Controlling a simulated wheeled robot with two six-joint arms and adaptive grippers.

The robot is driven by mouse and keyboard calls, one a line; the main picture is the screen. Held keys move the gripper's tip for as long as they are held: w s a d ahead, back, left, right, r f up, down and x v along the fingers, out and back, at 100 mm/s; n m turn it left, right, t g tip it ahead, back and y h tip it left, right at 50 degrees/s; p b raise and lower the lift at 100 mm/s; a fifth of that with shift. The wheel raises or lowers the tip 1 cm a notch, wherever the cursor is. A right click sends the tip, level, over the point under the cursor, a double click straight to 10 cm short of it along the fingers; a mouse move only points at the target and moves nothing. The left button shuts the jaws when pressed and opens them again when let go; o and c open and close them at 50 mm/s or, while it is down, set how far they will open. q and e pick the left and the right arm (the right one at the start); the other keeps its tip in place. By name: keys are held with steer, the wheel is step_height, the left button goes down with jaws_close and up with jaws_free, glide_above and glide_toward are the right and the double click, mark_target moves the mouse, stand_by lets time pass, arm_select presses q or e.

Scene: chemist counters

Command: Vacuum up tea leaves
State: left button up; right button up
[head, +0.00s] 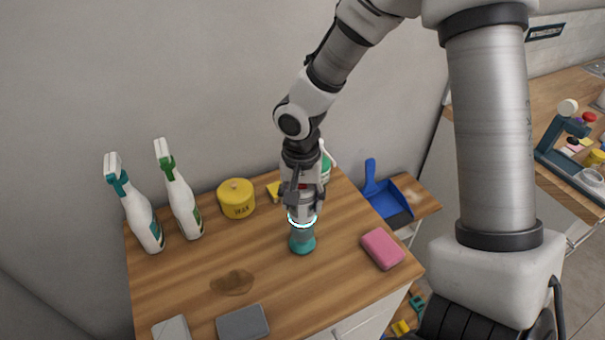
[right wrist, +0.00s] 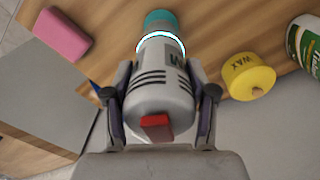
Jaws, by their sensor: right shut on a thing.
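A small hand vacuum (head: 302,228) with a white body, a glowing ring and a teal nozzle is upright, nozzle down, at the counter's middle. It also shows in the right wrist view (right wrist: 160,85), with a red button on its body. My right gripper (head: 301,192) is shut on its white body, a finger on each side. Whether the nozzle touches the wood cannot be told. A brown patch, likely the tea leaves (head: 232,283), lies on the wooden counter (head: 190,275), left of and nearer than the vacuum. My left gripper is out of view.
Two spray bottles (head: 141,215) (head: 181,200) and a yellow wax tin (head: 237,199) stand at the back left. A pink sponge (head: 382,249) lies right. Grey blocks (head: 242,323) lie at the front. A blue dustpan (head: 390,199) is beyond the right edge. Wood around the patch is clear.

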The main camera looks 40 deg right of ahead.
steer(key=w+p, duration=0.1)
steer(key=w, duration=0.1)
steer(key=w+d, duration=0.1)
steer(key=shift+w+p, duration=0.35)
stand_by(0.5)
steer(key=d, duration=0.1)
steer(key=s+d+b, duration=0.1)
steer(key=d, duration=0.1)
steer(key=shift+d, duration=0.25)
stand_by(0.6)
